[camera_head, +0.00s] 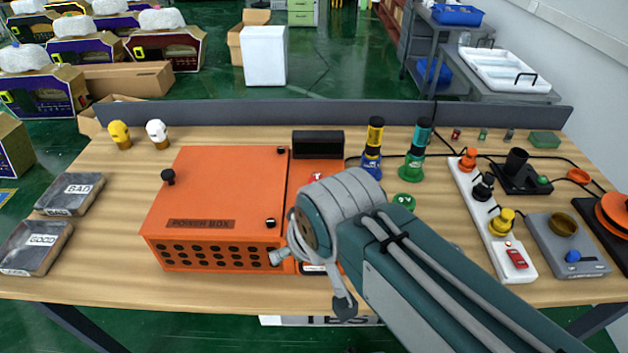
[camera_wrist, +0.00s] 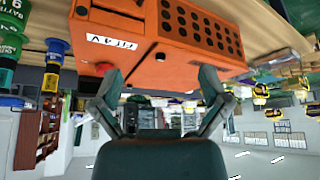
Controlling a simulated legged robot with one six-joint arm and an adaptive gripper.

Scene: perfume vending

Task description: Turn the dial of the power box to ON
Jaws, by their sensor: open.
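The orange power box (camera_head: 215,200) sits on the wooden table, left of my arm. Its lid carries black knobs and its front has rows of dark holes. A small red and white part (camera_head: 317,176) shows on its right section; I cannot tell whether it is the dial. My arm hides much of that section.
A white power strip (camera_head: 490,215) with coloured knobs and a grey device (camera_head: 565,245) stand on the right. Boxes marked BAD (camera_head: 70,194) and GOOD (camera_head: 35,247) lie left.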

